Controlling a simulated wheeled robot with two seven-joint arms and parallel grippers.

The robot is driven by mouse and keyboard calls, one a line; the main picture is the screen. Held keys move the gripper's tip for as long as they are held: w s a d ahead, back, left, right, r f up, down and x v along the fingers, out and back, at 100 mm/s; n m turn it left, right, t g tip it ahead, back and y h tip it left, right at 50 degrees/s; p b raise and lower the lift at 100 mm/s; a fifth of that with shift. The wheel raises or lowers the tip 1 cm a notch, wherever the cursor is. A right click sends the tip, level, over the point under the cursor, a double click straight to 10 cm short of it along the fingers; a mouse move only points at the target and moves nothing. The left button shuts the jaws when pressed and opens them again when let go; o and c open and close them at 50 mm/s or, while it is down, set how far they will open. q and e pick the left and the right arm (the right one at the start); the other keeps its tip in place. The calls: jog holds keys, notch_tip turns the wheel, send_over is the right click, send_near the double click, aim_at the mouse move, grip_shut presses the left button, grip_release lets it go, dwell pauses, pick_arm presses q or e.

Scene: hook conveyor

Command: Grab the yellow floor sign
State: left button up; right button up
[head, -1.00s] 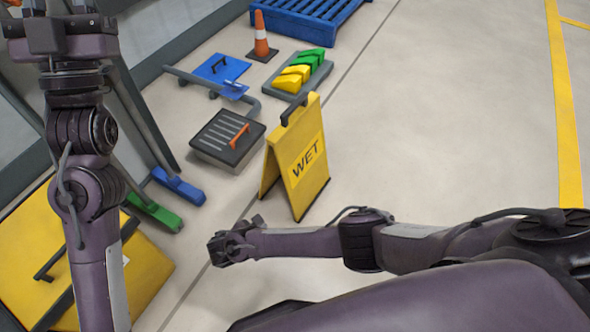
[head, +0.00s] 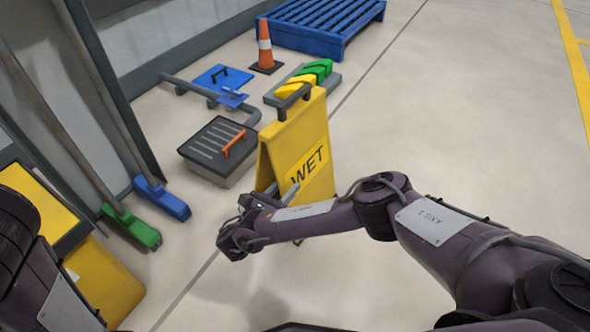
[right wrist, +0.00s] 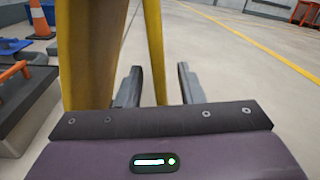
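The yellow floor sign (head: 297,147) stands open as an A-frame on the floor, with "WET" on its front and a dark handle (head: 288,102) on top. My right forearm crosses in front of its lower part and hides it. My right gripper (head: 240,235) is low beside the sign's left side. In the right wrist view the right gripper (right wrist: 158,86) is open, its two fingers apart. A thin yellow edge of the sign (right wrist: 155,48) shows between the fingers, and a wider yellow panel stands left of them. Contact cannot be told. My left gripper is out of view.
A dark grate box (head: 215,152) with an orange handle is left of the sign. Behind are a blue plate (head: 222,76), green and yellow blocks (head: 308,80), a cone (head: 265,46) and a blue pallet (head: 320,22). Brooms (head: 130,228) lean at left. Floor at right is clear.

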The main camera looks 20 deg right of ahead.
jog(key=shift+w+d+f+b, duration=0.3)
jog(key=shift+w+d+b, duration=0.1)
jog(key=shift+d, duration=0.25)
jog(key=shift+w+d+r, duration=0.2)
jog(key=shift+w+d, duration=0.05)
jog(key=shift+d, duration=0.1)
grip_shut()
dwell(0.7)
